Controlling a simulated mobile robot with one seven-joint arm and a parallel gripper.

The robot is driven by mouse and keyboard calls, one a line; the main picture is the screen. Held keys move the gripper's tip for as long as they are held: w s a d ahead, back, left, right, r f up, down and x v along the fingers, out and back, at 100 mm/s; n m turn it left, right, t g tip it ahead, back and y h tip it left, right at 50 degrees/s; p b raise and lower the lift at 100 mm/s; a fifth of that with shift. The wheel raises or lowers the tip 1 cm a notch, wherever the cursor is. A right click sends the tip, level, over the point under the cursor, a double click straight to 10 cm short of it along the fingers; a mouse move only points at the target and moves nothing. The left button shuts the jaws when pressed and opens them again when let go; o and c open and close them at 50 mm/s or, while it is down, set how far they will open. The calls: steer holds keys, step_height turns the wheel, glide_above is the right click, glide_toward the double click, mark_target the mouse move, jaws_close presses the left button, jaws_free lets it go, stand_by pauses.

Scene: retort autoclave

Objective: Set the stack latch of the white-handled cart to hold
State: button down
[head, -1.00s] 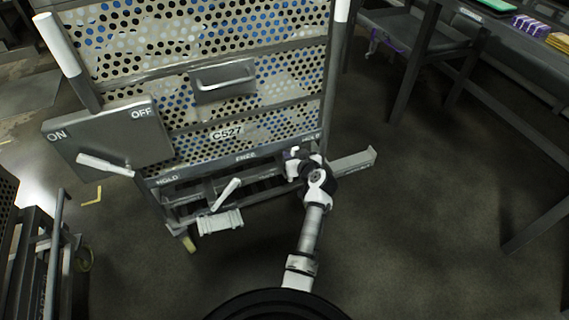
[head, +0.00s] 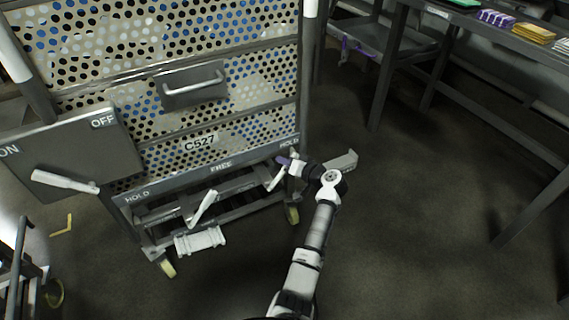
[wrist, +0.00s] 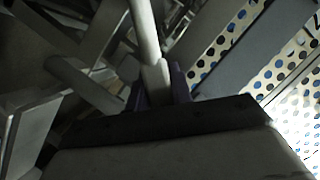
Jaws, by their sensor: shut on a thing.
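The cart (head: 148,150) marked C527 has perforated sides and white-gripped posts, one white handle (head: 15,58) showing at the upper left. Its lower grey bar (head: 180,180) reads HOLD at the left end, FREE in the middle and HOLD at the right end. A white lever (head: 277,178) slants below the right HOLD mark. A second white lever (head: 204,207) slants below the bar, left of FREE. My gripper (head: 285,161) is at the right HOLD end. In the wrist view its dark purplish fingers (wrist: 158,85) are shut on a white rod (wrist: 146,32), seemingly the right lever.
An ON/OFF panel (head: 118,150) with a white lever (head: 65,182) stands at the left. A white pedal-like part (head: 200,240) sits low under the cart. A dark table (head: 470,45) with several coloured items is at the upper right.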

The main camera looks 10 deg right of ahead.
stand_by(0.4)
steer(key=c, duration=1.2)
jaws_free()
steer(key=shift+d+f, duration=0.1)
steer(key=shift+c, duration=0.2)
steer(key=p+v, duration=0.5)
steer(key=v, duration=0.8)
steer(key=shift+s+d, duration=0.2)
steer(key=shift+s, duration=0.1)
